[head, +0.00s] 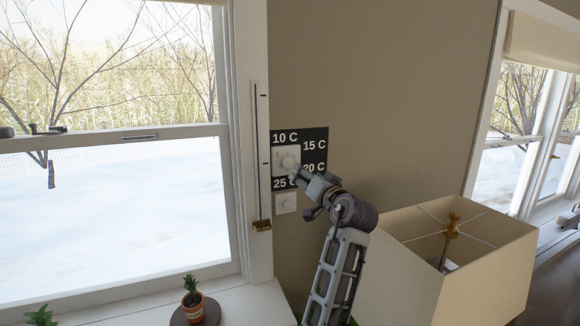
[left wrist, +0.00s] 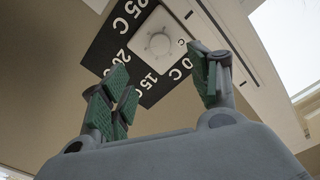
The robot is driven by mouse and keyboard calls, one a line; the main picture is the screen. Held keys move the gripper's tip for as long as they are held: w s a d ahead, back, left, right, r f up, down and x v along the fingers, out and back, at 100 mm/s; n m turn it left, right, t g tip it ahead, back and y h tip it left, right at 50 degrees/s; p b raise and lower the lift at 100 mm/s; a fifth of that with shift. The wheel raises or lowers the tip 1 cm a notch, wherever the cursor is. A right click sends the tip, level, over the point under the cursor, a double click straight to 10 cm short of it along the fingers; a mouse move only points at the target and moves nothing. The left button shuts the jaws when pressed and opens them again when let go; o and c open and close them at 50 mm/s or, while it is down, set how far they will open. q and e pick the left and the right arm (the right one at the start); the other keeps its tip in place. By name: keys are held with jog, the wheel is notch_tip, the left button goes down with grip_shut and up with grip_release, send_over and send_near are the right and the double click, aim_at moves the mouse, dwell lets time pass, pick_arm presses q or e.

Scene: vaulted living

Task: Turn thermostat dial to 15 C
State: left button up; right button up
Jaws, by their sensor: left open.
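The thermostat (head: 279,170) is a white square plate with a round white dial (head: 289,161), on a dark wall panel (head: 318,136) marked 10 C, 15 C, 20 C and 25 C. My left gripper (head: 298,174) is in front of the panel, just to the lower right of the dial, and covers part of the labels. In the left wrist view the dial (left wrist: 158,45) shows whole, beyond the green-padded fingers of my left gripper (left wrist: 165,88). The fingers are spread and hold nothing; they look apart from the dial. I cannot read the dial's setting. My right gripper is out of view.
A small white switch plate (head: 286,203) is below the panel. A large lampshade (head: 440,280) is at the lower right. A potted plant (head: 193,302) stands on the sill.

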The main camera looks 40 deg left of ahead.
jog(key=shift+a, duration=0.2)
pick_arm(q)
jog(key=p, duration=0.3)
send_near(288, 164)
jog(key=x, duration=0.6)
jog(key=shift+w+a+r, duration=0.15)
jog(key=shift+a+r, duration=0.05)
jog(key=shift+p+x, duration=0.3)
jog(key=shift+x, duration=0.65)
jog(key=shift+f, duration=0.1)
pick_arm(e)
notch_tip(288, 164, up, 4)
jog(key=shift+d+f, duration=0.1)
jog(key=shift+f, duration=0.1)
